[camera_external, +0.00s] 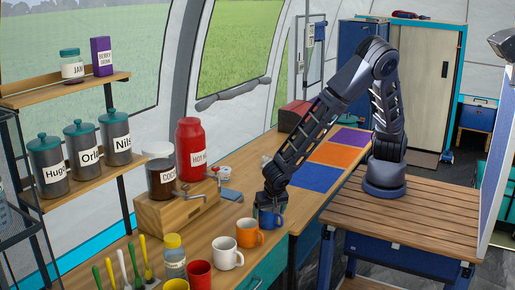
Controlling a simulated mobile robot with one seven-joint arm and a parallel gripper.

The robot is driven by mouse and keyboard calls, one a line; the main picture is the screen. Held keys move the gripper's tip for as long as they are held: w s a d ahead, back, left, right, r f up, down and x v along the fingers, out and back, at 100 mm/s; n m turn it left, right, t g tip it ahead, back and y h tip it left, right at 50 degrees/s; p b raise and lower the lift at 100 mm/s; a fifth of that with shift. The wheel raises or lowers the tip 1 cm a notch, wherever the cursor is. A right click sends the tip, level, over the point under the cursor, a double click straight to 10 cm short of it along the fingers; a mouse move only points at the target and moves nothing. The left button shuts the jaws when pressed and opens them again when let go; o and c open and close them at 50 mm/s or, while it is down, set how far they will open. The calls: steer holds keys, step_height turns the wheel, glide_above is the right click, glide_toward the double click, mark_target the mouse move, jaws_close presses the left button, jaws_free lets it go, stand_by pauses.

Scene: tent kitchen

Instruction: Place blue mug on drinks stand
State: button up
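The blue mug (277,221) stands on the wooden counter at the right end of a row of mugs. My gripper (268,212) points down right at the mug and hides part of it. I cannot tell whether the fingers are open or closed on its rim. A wooden stand (178,219), which looks like the drinks stand, is to the left on the counter. It bears a dark cocoa container (162,180), and a red container (190,150) stands at its back.
An orange mug (249,238), a white mug (226,258) and a red mug (199,275) are beside the blue one. A bottle (174,262) and several colourful utensils are at the front left. Coloured mats (317,177) lie behind my gripper. A shelf with canisters (82,151) is at left.

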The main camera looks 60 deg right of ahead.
stand_by(0.3)
steer(key=v, duration=1.2)
steer(key=w+d+r+n+g+y, duration=0.1)
steer(key=w+d+r, duration=0.3)
steer(key=d, duration=0.5)
steer(key=w+d+r+n+g+y, duration=0.1)
steer(key=w+d+r, duration=0.1)
steer(key=d+r, duration=0.55)
steer(key=w+d+r+n+g+y, duration=0.1)
steer(key=w+d+r+n+y, duration=0.15)
steer(key=d, duration=0.85)
steer(key=s+d+r+n+t, duration=0.1)
steer(key=s+d+r, duration=0.2)
steer(key=d, duration=0.4)
steer(key=s+d+r+n+t+h, duration=0.1)
steer(key=s+d+r, duration=0.3)
steer(key=s+d, duration=0.2)
steer(key=s+d+r+n+t, duration=0.1)
steer(key=s+d+r+t, duration=0.1)
steer(key=s+d, duration=0.3)
steer(key=d+r, duration=0.1)
steer(key=d, duration=0.2)
steer(key=shift+s+r+n, duration=0.15)
steer(key=shift+r+n, duration=0.1)
steer(key=shift+n, duration=0.1)
steer(key=shift+o, duration=0.5)
